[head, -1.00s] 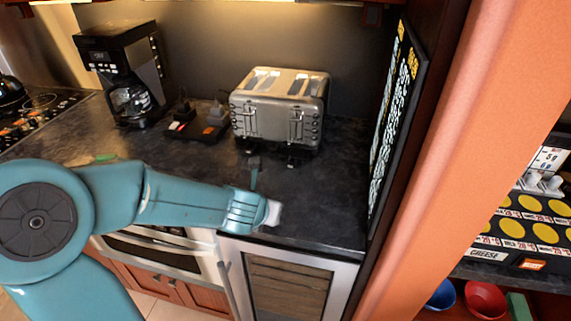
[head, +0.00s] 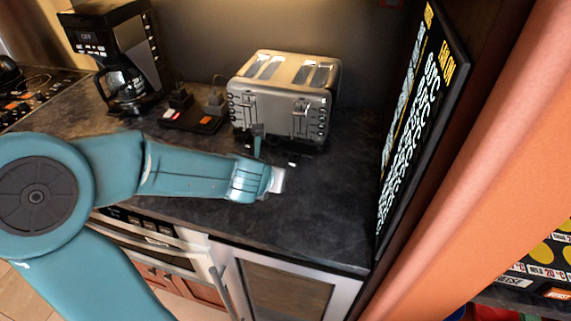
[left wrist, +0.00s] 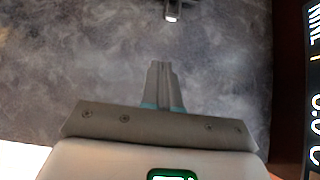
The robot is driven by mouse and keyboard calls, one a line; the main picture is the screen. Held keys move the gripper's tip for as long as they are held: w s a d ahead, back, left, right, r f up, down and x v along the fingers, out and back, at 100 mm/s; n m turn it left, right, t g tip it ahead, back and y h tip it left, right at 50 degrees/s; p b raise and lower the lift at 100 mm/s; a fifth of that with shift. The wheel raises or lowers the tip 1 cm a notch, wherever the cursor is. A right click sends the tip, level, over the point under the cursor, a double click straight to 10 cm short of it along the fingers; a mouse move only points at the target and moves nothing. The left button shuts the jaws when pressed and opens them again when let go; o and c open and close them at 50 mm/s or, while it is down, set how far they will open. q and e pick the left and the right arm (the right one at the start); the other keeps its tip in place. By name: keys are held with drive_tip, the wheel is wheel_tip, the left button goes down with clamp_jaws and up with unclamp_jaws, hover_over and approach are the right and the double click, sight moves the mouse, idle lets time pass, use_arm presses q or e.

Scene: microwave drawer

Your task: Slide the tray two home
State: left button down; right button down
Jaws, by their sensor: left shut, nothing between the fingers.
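No part is clearly marked as tray two. The silver toaster (head: 285,100) stands at the back of the dark counter. A small dark piece with a bright tip (head: 293,163) shows low at its front; a similar grey piece with a bright spot (left wrist: 172,10) shows at the top of the left wrist view. I cannot tell whether it is the tray. My left gripper (head: 257,135) is shut and empty, its tips overlapping the toaster's lower front in the head view. In the left wrist view my fingers (left wrist: 160,68) are together over bare counter, apart from that piece. My right gripper is not in view.
A coffee maker (head: 118,60) and a black holder with dark items (head: 192,115) stand left of the toaster. A black lettered board (head: 415,125) borders the right side. Below the counter are an oven-like front (head: 165,250) and a glass-fronted door (head: 290,285).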

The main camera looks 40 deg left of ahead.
use_arm(q)
drive_tip(key=b+x, duration=0.3)
drive_tip(key=x, duration=0.6)
drive_tip(key=shift+d+f, duration=0.1)
drive_tip(key=shift+f, duration=0.15)
drive_tip(key=shift+w+a+r+p, duration=0.2)
drive_tip(key=shift+w+a+p, duration=0.1)
drive_tip(key=shift+w+p, duration=0.2)
drive_tip(key=shift+w+a+r+p, duration=0.3)
drive_tip(key=shift+w+p, duration=0.1)
drive_tip(key=shift+w, duration=0.2)
drive_tip(key=shift+w+a+f, duration=0.15)
drive_tip(key=shift+w+a, duration=0.1)
drive_tip(key=shift+w, duration=0.3)
drive_tip(key=shift+w, duration=0.1)
